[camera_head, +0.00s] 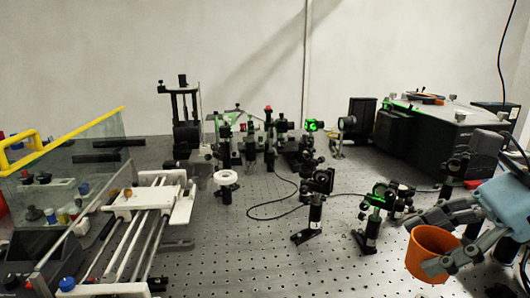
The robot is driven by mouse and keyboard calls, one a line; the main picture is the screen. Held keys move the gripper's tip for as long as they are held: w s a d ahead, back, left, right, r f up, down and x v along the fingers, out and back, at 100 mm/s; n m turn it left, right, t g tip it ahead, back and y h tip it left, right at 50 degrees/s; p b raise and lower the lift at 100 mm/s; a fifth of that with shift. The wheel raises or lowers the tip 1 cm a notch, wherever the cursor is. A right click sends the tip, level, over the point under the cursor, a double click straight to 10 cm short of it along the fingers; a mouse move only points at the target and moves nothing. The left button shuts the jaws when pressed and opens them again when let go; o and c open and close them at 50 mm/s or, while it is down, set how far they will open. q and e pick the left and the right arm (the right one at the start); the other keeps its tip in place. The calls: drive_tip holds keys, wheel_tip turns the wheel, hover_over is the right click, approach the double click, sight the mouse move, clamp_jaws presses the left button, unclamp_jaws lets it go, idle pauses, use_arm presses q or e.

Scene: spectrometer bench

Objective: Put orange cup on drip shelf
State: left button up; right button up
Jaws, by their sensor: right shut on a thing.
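An orange cup (421,260) is at the lower right, with its open mouth facing up and tilted a little. My right gripper (434,242) comes in from the right edge and is shut on the cup. One finger is at the cup's far side and one crosses its near side. The cup is in front of the bench's right part; I cannot tell its height above the surface. I cannot make out for certain which thing is the drip shelf. My left gripper is not in view.
A perforated bench (270,255) has clear room at its front middle. Optic posts such as this black mount (316,205) stand left of the cup. A white railed stage (146,197) and a clear-walled box with a yellow handle (77,137) are left. A black instrument (435,135) stands behind right.

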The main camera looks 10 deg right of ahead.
drive_tip(key=w+a+r+b, duration=0.5)
drive_tip(key=w+a+b, duration=0.2)
drive_tip(key=w+a, duration=0.2)
drive_tip(key=f, duration=0.1)
drive_tip(key=s+f+m+t, duration=0.1)
drive_tip(key=d+f+m, duration=0.1)
drive_tip(key=shift+s+f+h, duration=0.25)
drive_tip(key=shift+s+h, duration=0.05)
drive_tip(key=shift+h, duration=0.1)
idle(0.3)
